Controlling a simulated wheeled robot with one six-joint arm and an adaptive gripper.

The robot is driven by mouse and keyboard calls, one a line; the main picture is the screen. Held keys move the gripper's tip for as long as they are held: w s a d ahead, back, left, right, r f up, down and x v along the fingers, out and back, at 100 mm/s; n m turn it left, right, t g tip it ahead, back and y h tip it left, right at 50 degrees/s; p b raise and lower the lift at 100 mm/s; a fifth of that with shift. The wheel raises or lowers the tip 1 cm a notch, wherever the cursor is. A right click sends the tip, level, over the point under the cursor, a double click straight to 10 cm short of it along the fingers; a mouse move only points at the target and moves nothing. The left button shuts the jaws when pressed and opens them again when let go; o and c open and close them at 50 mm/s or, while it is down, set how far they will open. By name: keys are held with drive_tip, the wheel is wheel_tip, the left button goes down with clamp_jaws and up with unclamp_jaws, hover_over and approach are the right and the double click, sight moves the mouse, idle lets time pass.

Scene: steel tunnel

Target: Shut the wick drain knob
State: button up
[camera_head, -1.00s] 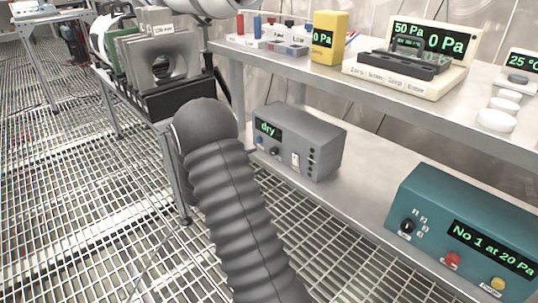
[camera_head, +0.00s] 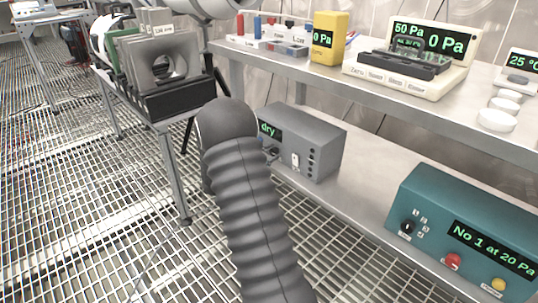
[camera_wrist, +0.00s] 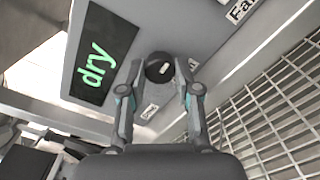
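The grey box (camera_head: 318,150) with the green "dry" display (camera_head: 268,130) stands on the lower shelf in the head view. In the wrist view the display (camera_wrist: 100,52) is at left. A round black knob (camera_wrist: 159,68) with a pale mark on it sits on the box face beside the display. A small label (camera_wrist: 149,111) near it is too blurred to read. My gripper (camera_wrist: 160,78) is open, with one finger on each side of the knob. Gaps show between the fingers and the knob. In the head view my arm hides the gripper and part of the box's front.
A teal box (camera_head: 465,225) with a knob and buttons stands to the right on the lower shelf. Instruments, including a yellow meter (camera_head: 329,38), stand on the upper shelf (camera_head: 385,92). A rack of plates (camera_head: 165,75) is at left. Grating covers the floor.

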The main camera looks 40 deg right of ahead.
clamp_jaws()
drive_tip(key=n+p, duration=0.1)
drive_tip(key=n, duration=0.2)
drive_tip(key=shift+n+p, duration=0.35)
drive_tip(key=shift+n, duration=0.05)
drive_tip(key=n+p, duration=0.2)
drive_tip(key=n, duration=0.2)
drive_tip(key=shift+s+r+n, duration=0.1)
drive_tip(key=shift+n, duration=0.3)
drive_tip(key=n+p, duration=0.3)
drive_tip(key=n, duration=0.1)
drive_tip(key=shift+n+p, duration=1.65)
drive_tip(key=shift+n, duration=1.05)
